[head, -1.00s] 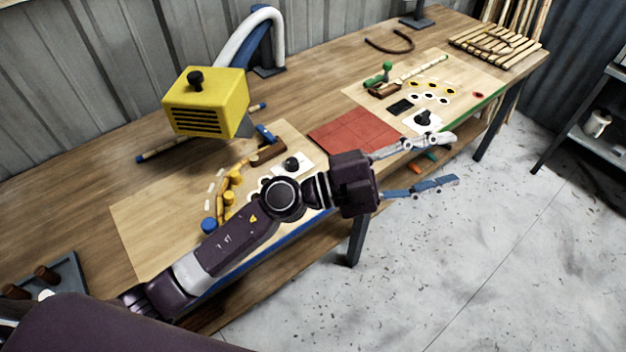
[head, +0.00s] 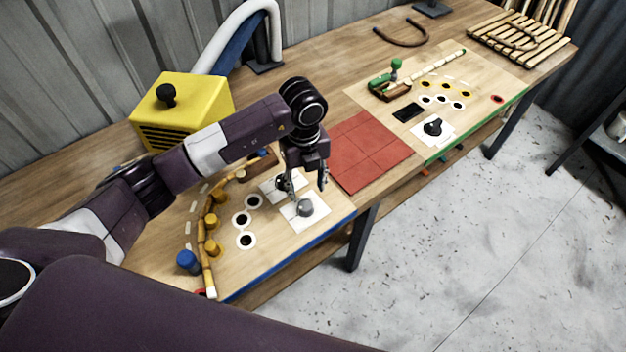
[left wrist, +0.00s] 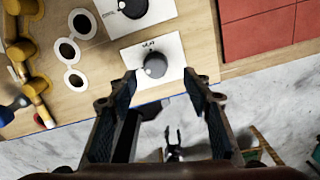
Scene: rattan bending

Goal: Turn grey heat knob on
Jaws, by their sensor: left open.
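The grey heat knob (head: 305,208) stands on a white plate (head: 303,221) near the front edge of the workbench. It also shows in the left wrist view (left wrist: 155,65), with a short mark beside it. My left gripper (head: 307,186) is open and points down above the knob's plate. In the left wrist view its fingertips (left wrist: 160,78) are spread, with the knob between and slightly beyond them. I cannot see any contact with the knob. My right gripper is not in the head view.
A black knob (left wrist: 133,8) on another white plate is close behind the grey one. Yellow pegs (head: 211,221) hold a bent rattan strip on the left. A red mat (head: 368,152) lies to the right. A yellow box (head: 185,100) stands behind my arm.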

